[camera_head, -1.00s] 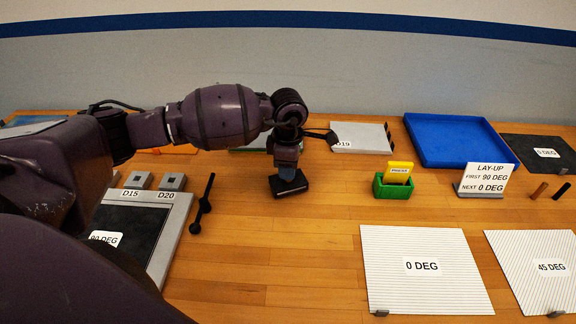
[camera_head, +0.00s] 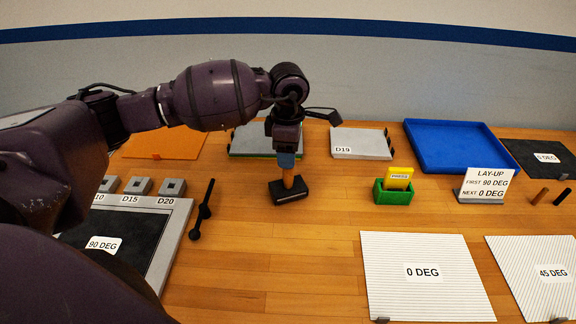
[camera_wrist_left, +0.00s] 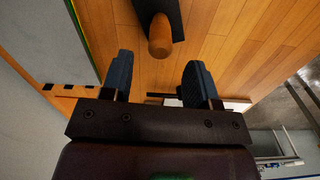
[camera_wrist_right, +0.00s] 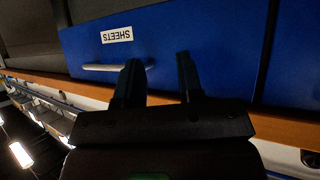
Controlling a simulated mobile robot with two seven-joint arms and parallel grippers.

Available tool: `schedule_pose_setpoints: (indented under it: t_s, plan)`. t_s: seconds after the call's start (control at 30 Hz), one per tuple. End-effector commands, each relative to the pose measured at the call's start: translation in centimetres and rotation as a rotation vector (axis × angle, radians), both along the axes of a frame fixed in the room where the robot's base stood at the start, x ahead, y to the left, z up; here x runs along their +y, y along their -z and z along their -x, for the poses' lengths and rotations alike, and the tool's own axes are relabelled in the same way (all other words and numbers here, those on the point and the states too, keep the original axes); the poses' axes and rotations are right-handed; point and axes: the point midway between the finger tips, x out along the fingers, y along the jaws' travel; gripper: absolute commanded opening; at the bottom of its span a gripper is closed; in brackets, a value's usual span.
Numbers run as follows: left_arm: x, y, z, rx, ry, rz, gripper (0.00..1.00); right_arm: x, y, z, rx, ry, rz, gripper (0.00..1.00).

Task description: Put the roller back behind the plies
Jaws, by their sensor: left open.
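The roller (camera_head: 291,193) is a black block with an upright wooden handle, standing on the table left of the green holder and farther back than the 0 DEG ply (camera_head: 422,272). In the left wrist view its handle (camera_wrist_left: 160,38) lies beyond the fingertips. My left gripper (camera_head: 286,157) is open, just above the handle, not closed on it. The 45 DEG ply (camera_head: 548,272) lies at front right, and a ply labelled 90 DEG (camera_head: 104,244) lies in the grey-framed tool at left. My right gripper (camera_wrist_right: 158,62) shows only in its wrist view, fingers apart and empty, before a blue drawer front.
A green holder with a yellow PRESS block (camera_head: 393,197), a LAY-UP sign (camera_head: 485,186) and a blue tray (camera_head: 458,145) stand at right. A black rod with knobs (camera_head: 202,208) lies beside the tool.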

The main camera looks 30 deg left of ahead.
Motion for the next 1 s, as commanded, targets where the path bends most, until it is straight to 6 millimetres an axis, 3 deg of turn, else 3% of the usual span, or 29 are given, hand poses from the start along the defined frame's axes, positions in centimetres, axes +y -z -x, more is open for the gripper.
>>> schedule_pose_setpoints:
  t_s: [0.2, 0.4, 1.0]
  plan:
    - [0.0, -3.6, 0.0, -0.002, 0.000, -0.001, 0.55, -0.1, 0.5, 0.6, 0.013, 0.003, 0.001, 0.34]
    - [0.0, -5.1, 0.0, 0.000, 0.000, 0.000, 0.55, -0.1, 0.6, 0.7, 0.015, 0.004, 0.000, 0.34]
    - [0.0, -5.4, 0.0, 0.000, 0.000, 0.000, 0.55, 0.1, 0.2, -0.2, -0.002, -0.002, 0.000, 0.34]
